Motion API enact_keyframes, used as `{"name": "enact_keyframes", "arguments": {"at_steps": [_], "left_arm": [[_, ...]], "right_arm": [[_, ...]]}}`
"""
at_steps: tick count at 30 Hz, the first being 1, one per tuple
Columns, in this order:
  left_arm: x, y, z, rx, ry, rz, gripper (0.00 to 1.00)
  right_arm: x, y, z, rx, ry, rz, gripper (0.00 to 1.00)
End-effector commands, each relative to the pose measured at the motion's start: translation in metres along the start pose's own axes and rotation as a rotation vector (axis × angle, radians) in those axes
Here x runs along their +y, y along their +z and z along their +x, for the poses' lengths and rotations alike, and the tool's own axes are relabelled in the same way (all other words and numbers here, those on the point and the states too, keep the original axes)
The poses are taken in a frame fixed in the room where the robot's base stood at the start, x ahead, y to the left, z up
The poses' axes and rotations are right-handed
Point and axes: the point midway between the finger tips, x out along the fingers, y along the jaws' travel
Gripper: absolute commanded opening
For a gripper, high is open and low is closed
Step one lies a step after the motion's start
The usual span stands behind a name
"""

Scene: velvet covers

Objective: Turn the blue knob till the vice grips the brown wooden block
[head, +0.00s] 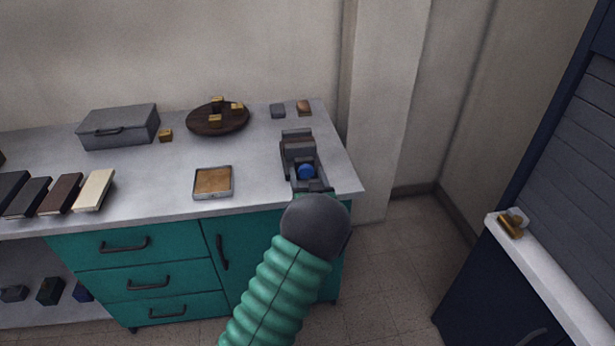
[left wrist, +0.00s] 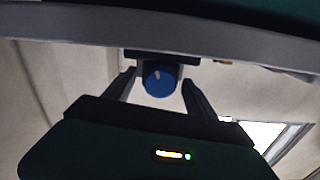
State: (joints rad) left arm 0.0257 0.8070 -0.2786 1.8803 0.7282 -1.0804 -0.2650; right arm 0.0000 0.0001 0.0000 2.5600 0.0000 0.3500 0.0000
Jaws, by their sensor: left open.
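The grey vice (head: 298,150) stands near the right end of the worktop. Its blue knob (head: 306,171) faces the front; it also shows in the left wrist view (left wrist: 159,80), with a pale mark on its face. A brownish piece (head: 297,134) shows at the top of the vice, seemingly the wooden block; whether the jaws touch it I cannot tell. My left gripper (head: 310,187) is at the front of the vice, partly hidden by my wrist. In the left wrist view its open fingers (left wrist: 159,88) stand either side of the knob, with gaps visible. My right gripper is out of view.
A shallow tray (head: 213,195) lies left of the vice. A round dark board (head: 217,133) with brass pieces, a grey case (head: 118,127) and several dark and cream slabs (head: 94,190) lie farther left.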

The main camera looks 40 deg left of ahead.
Motion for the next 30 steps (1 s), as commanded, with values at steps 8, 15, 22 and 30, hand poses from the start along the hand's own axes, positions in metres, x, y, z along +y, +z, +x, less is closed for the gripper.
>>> {"name": "enact_keyframes", "arguments": {"at_steps": [8,15,22,30], "left_arm": [[0.000,0.000,0.000,0.000,0.000,0.000,0.47],[0.000,0.000,-0.001,0.000,0.000,0.000,0.15],[0.001,-0.004,-0.001,-0.002,0.001,0.069,0.03],[0.001,0.000,-0.001,0.000,0.001,0.242,0.03]], "right_arm": [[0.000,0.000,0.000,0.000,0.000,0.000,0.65],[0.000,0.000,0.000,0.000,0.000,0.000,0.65],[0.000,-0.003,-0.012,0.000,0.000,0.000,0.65],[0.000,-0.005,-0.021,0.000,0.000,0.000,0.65]]}}
